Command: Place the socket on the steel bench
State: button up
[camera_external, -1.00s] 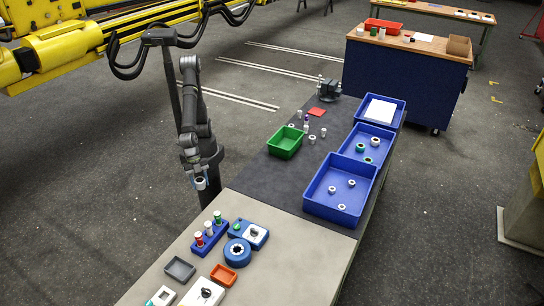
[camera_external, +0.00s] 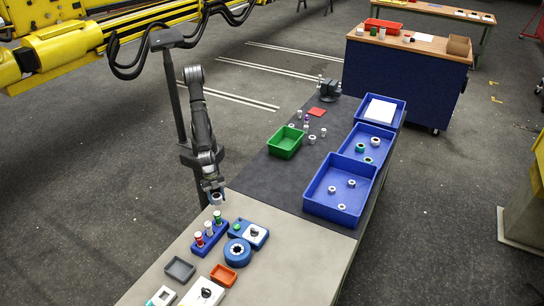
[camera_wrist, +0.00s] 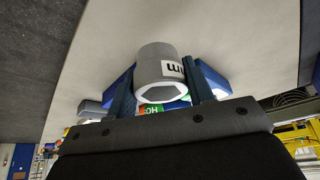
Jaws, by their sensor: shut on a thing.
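My gripper (camera_external: 216,197) is shut on a light grey socket and holds it above the near left edge of the bench. In the wrist view the socket (camera_wrist: 158,66) sits between the two blue fingers, its hexagonal opening facing the camera and a white label with dark letters on its side. The bench has a pale steel-grey near part (camera_external: 290,260) and a dark far part (camera_external: 245,180). The socket is apart from the bench surface in the external view.
Close below my gripper stands a blue rack (camera_external: 209,238) with red, white and green-topped pieces. The pale surface to the right is clear.

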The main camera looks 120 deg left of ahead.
aim_at(228, 214)
jog(key=w+f, duration=0.1)
jog(key=w+a, duration=0.1)
jog(key=w+f, duration=0.1)
jog(key=w, duration=0.1)
jog(key=shift+a+f, duration=0.25)
jog(key=shift+f, duration=2)
jog(key=shift+f, duration=0.1)
jog(key=shift+f, duration=0.1)
jog(key=o, duration=1.1)
jog(key=v, duration=1.2)
